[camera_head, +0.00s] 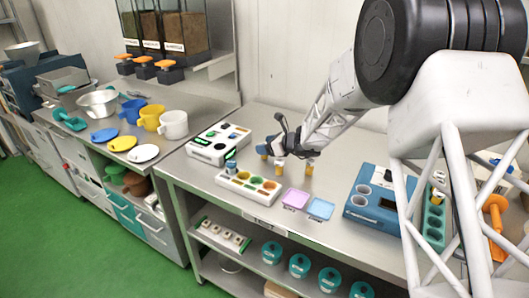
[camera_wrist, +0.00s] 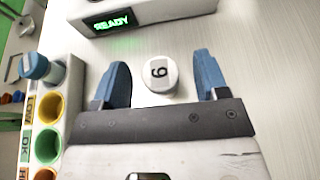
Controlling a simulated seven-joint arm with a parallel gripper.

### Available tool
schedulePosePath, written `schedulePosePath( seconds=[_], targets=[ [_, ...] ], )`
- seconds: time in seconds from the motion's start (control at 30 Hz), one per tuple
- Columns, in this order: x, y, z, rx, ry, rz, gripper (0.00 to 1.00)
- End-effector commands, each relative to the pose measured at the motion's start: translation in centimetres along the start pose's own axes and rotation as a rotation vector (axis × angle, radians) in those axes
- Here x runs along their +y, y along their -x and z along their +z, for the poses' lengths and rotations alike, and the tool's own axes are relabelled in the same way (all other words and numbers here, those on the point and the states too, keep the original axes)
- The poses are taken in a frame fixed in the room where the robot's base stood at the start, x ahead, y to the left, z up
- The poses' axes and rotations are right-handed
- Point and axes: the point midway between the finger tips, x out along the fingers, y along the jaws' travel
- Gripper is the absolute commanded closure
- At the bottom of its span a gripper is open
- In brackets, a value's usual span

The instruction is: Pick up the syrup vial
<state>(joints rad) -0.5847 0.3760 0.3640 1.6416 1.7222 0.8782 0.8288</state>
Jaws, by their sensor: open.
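In the wrist view, a small round vial with a white cap (camera_wrist: 160,74) marked with a digit that reads as 6 or 9 stands between my two blue fingertips. My gripper (camera_wrist: 160,64) is open around it, with a gap on both sides. In the head view my gripper (camera_head: 281,146) is low over the steel table, and small amber vials (camera_head: 279,169) (camera_head: 309,168) stand close by it. The gripper partly hides this area. I cannot tell which of these is the capped vial, and no syrup label is readable.
A white sorting tray (camera_head: 246,190) with coloured wells stands left of the gripper; a blue-capped vial (camera_wrist: 35,66) sits in its end. A device (camera_wrist: 135,18) reading READY lies beyond the fingers. Pink (camera_head: 295,198) and blue (camera_head: 320,208) trays lie in front; a blue machine (camera_head: 371,205) stands right.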

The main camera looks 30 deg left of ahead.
Motion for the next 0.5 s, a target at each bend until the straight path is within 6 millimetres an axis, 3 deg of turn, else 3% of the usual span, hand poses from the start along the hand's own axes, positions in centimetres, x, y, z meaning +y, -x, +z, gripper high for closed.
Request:
schedulePosePath(
  seconds=[0.2, 0.5],
  targets=[
    [0.01, 0.01, 0.00, 0.000, 0.000, 0.000, 0.34],
    [0.01, 0.01, 0.00, 0.000, 0.000, 0.000, 0.80]
  ],
)
